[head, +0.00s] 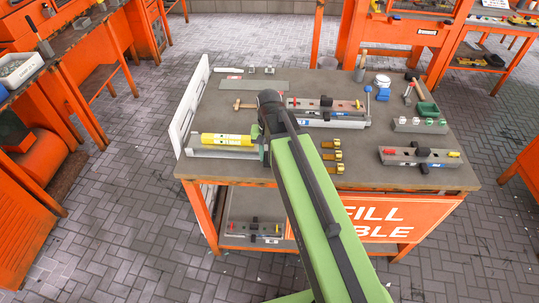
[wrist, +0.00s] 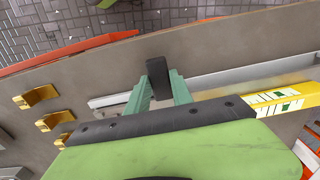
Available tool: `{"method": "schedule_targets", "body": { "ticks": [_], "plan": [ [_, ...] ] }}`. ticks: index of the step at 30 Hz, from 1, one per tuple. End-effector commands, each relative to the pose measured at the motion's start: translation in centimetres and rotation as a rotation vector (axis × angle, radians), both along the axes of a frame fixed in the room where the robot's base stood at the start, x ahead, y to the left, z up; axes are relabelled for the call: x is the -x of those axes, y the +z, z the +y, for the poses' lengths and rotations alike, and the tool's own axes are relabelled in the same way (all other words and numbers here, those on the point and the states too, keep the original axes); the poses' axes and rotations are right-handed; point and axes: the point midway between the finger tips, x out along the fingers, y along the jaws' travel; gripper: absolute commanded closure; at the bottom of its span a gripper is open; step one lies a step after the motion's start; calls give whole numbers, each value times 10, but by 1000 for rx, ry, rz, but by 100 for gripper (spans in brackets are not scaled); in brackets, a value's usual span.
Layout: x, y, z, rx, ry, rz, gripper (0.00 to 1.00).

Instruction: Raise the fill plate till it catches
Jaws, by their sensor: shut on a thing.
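My gripper (wrist: 158,88) has its two green fingers closed on an upright black handle (wrist: 157,72) in the wrist view. In the head view my gripper (head: 261,138) is low over the table's left front, mostly covered by my arm. It is at the right end of a long grey metal fixture (head: 198,151). A yellow labelled cylinder (head: 228,140) lies along that fixture, left of my gripper; its end shows in the wrist view (wrist: 285,97). I cannot make out a separate fill plate, or whether the handle belongs to it; my gripper and arm hide that area.
Brass clips (head: 332,156) stand right of my arm. Grey fixtures with black knobs sit behind (head: 325,105) and at the right (head: 418,157). A white panel (head: 190,108) edges the table's left side. Bare tabletop (head: 365,175) shows near the front right.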

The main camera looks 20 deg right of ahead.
Motion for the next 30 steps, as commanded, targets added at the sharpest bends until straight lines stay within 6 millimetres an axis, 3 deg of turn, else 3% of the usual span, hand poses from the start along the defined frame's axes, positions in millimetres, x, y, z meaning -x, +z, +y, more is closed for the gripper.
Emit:
{"method": "schedule_targets", "body": {
  "ticks": [8,21,30],
  "plan": [
    [0,4,-1,3,0,2,100],
    [-6,82,16,-4,2,-1,100],
    [-7,81,20,-6,3,-4,100]
  ]
}}
